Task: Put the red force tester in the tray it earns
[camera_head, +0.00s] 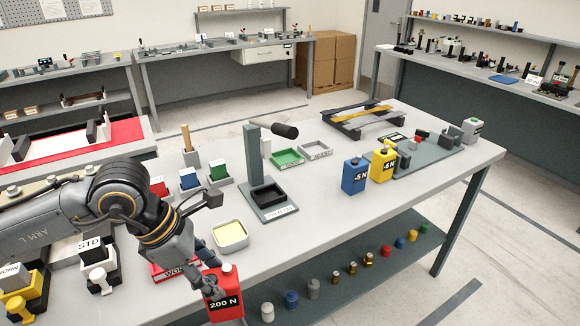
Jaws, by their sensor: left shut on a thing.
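The red force tester (226,302), marked "200 N", hangs upright at the table's front edge. My left gripper (212,280) is shut on its upper part; the arm hides some of the fingers. A green tray (288,157) and a light grey tray (316,150) with a small label lie side by side behind the dark stand (264,170). A blue tester (355,176) and a yellow tester (382,163), each with a "5 N" marking, stand on the right half of the table. My right gripper is not in view.
The stand's base holds a black bin (270,197). A shallow tin with a pale yellow inside (231,236) sits near the red tester. A dark rig (357,119) stands at the back. The table's front right is clear. Several coloured weights line the lower shelf (350,270).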

